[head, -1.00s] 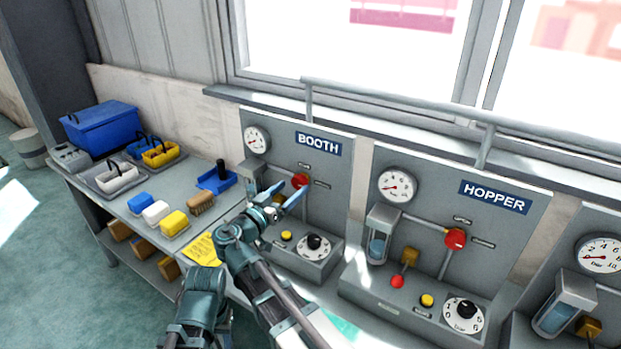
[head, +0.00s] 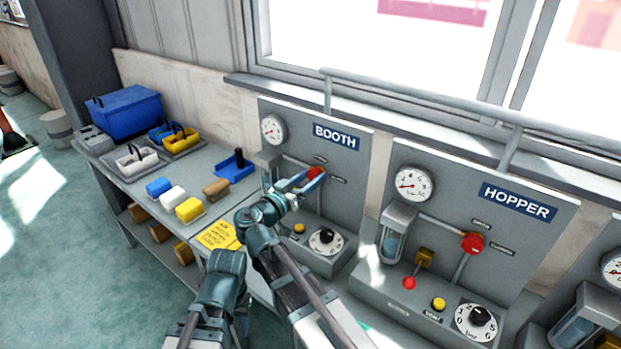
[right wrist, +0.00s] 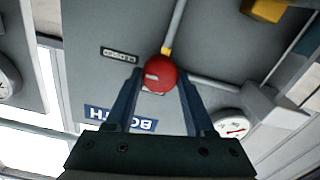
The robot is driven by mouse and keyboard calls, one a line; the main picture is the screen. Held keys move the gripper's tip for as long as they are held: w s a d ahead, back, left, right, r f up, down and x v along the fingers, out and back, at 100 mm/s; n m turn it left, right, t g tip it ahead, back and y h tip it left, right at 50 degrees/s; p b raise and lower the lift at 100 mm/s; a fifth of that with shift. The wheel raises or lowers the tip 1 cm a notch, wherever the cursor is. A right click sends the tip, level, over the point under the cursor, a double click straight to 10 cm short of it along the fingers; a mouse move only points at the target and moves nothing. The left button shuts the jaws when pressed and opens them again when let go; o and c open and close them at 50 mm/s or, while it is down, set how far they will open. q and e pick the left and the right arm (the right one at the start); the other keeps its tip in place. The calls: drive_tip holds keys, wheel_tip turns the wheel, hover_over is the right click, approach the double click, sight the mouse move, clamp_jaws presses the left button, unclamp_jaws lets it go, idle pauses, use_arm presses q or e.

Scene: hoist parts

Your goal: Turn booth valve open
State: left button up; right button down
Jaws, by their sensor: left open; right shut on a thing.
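The booth valve's red knob (head: 317,173) is on the grey panel under the BOOTH sign (head: 336,137), with small labels above it and to its right. My right gripper (head: 312,181) is at this knob. The right wrist view shows the red knob (right wrist: 160,75) between the two blue fingers of my right gripper (right wrist: 160,80), which is shut on it. One label (right wrist: 120,54) appears upside down beside the knob there. In the head view a teal arm part shows at the bottom, left of my right arm; I make out no left fingers.
A HOPPER panel (head: 570,195) with its own red knob (head: 473,243) stands to the right. A gauge (head: 273,129) and a black dial (head: 326,240) are on the booth unit. The bench at left holds a blue box (head: 130,112), trays and coloured blocks. A rail (head: 430,98) runs above the panels.

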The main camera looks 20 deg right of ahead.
drive_tip(key=shift+n, duration=0.3)
drive_tip(key=n, duration=0.3)
drive_tip(key=shift+n, duration=0.3)
drive_tip(key=n, duration=0.4)
drive_tip(key=shift+w+n, duration=0.1)
drive_tip(key=shift+n, duration=0.2)
drive_tip(key=n, duration=0.4)
drive_tip(key=shift+a+f, duration=0.1)
drive_tip(key=shift+f, duration=0.05)
drive_tip(key=shift+n, duration=2.5)
drive_tip(key=shift+f, duration=0.1)
drive_tip(key=shift+c, duration=1.3)
unclamp_jaws()
